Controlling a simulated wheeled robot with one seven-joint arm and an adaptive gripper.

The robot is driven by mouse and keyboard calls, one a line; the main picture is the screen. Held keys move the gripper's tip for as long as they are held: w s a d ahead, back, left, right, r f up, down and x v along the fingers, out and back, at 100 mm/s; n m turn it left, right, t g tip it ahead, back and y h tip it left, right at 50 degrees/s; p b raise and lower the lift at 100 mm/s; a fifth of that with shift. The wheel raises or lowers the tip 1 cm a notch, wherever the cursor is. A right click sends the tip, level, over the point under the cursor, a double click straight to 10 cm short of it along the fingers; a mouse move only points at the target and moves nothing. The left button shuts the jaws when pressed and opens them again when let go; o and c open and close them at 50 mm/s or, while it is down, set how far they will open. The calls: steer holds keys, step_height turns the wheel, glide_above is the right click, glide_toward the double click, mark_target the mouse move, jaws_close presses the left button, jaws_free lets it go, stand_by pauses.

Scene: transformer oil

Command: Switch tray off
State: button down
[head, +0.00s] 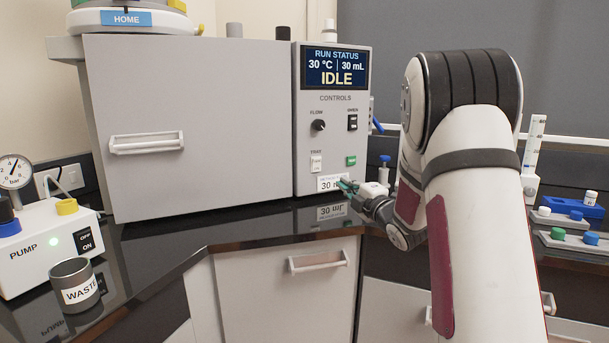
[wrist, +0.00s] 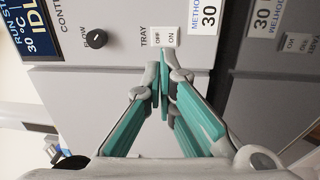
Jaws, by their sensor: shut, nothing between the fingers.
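The TRAY switch (head: 316,163) is a small white rocker low on the grey control panel (head: 331,130). In the wrist view, which is turned sideways, the TRAY switch (wrist: 164,38) shows OFF and ON halves; I cannot tell which half is pressed. My gripper (head: 346,185) has teal fingers and is shut and empty.
The FLOW knob (head: 318,125), OVEN switch (head: 352,122) and a green button (head: 351,160) share the panel. A method label (head: 328,183) is beside my fingertips. The glossy black counter (head: 240,228) runs below. A pump (head: 45,245) and WASTE cup (head: 74,286) stand left.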

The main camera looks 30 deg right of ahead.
mark_target(318, 162)
steer(key=shift+w+a+f, duration=0.1)
steer(key=shift+w+f, duration=0.1)
steer(key=shift+w, duration=0.1)
steer(key=w, duration=0.4)
steer(key=w+r, duration=0.1)
steer(key=w, duration=0.4)
steer(key=w+d, duration=0.1)
steer(key=w, duration=0.3)
steer(key=shift+w+r+b, duration=0.3)
steer(key=shift+r+b, duration=0.05)
steer(key=shift+b, duration=0.05)
steer(key=shift+w, duration=0.1)
steer(key=shift+w+b, duration=0.2)
steer(key=shift+b, duration=0.4)
steer(key=shift+r, duration=0.3)
